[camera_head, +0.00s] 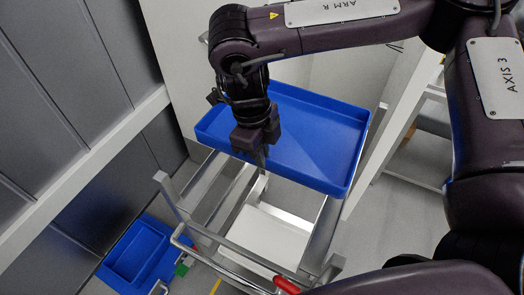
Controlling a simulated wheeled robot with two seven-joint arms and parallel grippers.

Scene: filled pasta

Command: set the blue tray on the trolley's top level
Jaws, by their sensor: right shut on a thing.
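The blue tray (320,143) is a shallow rectangular tray, empty, in the middle of the head view. My right gripper (262,158) reaches down from above and is shut on the tray's near-left rim. The tray is over the far part of the metal trolley (218,190). I cannot tell whether it touches the trolley frame or hangs just above it. A white lower shelf (268,237) of the trolley shows below the tray. My left gripper is not in view.
A blue bin (137,255) stands on the floor at the lower left, with a small green item beside it. A red handle (287,285) sits at the trolley's near end. Grey panels and a white rail (85,172) line the left. A white-framed rack (385,150) stands at the right.

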